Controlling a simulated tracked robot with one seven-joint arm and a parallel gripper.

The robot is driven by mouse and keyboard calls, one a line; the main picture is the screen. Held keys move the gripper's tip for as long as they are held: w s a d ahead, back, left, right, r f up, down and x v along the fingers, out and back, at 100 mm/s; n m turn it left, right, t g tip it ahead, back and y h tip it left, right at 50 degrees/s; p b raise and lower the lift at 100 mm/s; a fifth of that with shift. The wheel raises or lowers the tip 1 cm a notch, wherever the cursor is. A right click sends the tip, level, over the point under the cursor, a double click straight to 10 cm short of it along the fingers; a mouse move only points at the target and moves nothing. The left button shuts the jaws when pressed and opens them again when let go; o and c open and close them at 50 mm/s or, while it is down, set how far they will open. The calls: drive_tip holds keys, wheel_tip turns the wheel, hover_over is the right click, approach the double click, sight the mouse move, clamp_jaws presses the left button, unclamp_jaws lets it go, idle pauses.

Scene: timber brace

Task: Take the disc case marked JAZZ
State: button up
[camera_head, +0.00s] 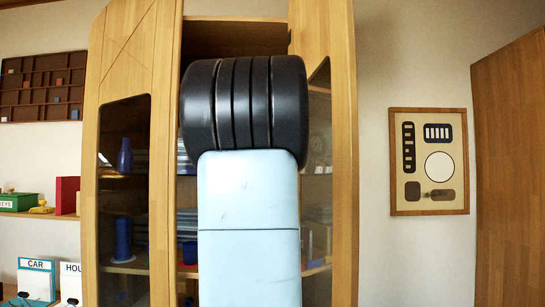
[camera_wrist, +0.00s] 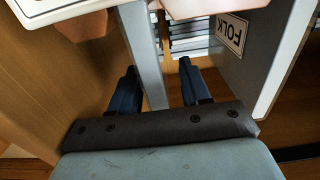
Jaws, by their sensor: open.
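No marking JAZZ is readable in either view. In the wrist view my gripper (camera_wrist: 158,68) is open, with its two dark fingers apart. A narrow pale grey upright edge (camera_wrist: 147,50) shows between the fingers; I cannot tell whether it is a case or a divider, or whether a finger touches it. A stack of thin grey flat items (camera_wrist: 188,38), possibly disc cases, lies behind the fingers. A grey panel to the right carries a label reading FOLK (camera_wrist: 231,34), turned in the picture. In the head view my own arm hides the gripper and the cabinet's middle.
A wooden cabinet (camera_head: 166,120) with glass-paned doors stands ahead. Its shelves hold a blue vase (camera_head: 125,156) and a blue cylinder (camera_head: 122,240). A framed board (camera_head: 428,160) hangs on the right wall.

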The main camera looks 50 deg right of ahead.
drive_tip(key=shift+x, duration=0.8)
drive_tip(key=shift+d, duration=0.15)
clamp_jaws()
